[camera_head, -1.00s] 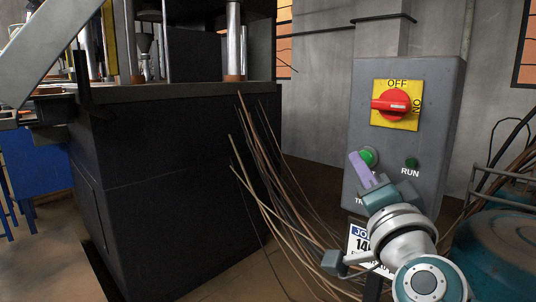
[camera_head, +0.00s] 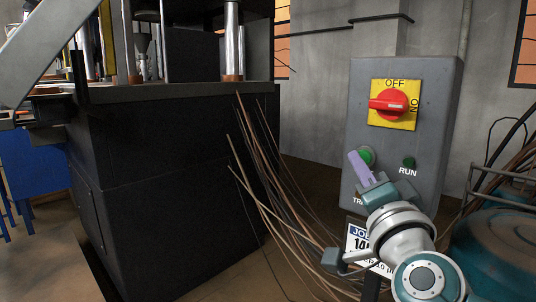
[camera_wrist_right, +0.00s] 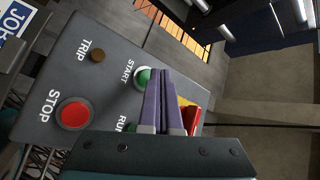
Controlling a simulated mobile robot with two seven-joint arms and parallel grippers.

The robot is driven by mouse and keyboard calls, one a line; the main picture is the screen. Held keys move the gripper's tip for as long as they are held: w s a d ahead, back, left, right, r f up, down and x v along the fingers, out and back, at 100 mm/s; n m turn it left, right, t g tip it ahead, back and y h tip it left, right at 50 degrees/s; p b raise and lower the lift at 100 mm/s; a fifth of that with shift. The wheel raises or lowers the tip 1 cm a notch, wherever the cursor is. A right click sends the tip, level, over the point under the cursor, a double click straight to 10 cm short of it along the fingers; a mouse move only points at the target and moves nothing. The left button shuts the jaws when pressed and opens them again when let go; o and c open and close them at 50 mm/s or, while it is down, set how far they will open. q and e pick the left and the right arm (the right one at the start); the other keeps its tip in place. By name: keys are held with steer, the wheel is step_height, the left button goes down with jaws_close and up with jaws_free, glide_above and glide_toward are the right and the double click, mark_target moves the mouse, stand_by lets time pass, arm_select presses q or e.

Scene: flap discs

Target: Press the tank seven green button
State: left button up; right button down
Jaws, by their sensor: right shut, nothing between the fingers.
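A green button (camera_head: 367,155) sits on the grey control panel (camera_head: 437,130) at the right of the head view. In the right wrist view the green button (camera_wrist_right: 143,78) is marked START. My right gripper (camera_head: 352,155) is shut and empty, its purple fingers together. Its tips are at the button's left edge in the head view and partly cover it. In the wrist view the fingertips (camera_wrist_right: 158,76) are just right of the button. I cannot tell whether they touch it. My left gripper is not in view. No tank number is readable.
The panel also has a red OFF/ON switch (camera_head: 390,104), a dark green RUN light (camera_head: 409,163), a red STOP button (camera_wrist_right: 74,114) and a brown TRIP light (camera_wrist_right: 97,55). Loose cables (camera_head: 262,190) hang left of my arm. A teal tank (camera_head: 500,250) stands at the lower right.

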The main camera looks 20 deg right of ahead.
steer(key=shift+w+d, duration=0.1)
steer(key=shift+d, duration=0.1)
steer(key=shift+d, duration=0.15)
stand_by(0.4)
steer(key=shift+w+d, duration=0.15)
steer(key=shift+d, duration=0.2)
stand_by(0.3)
steer(key=shift+a, duration=0.1)
steer(key=shift+s+a, duration=0.35)
steer(key=shift+a, duration=0.4)
steer(key=shift+p, duration=0.3)
steer(key=a, duration=0.1)
steer(key=s+a+p, duration=0.1)
steer(key=a, duration=0.1)
steer(key=s+a, duration=0.1)
steer(key=shift+a, duration=0.3)
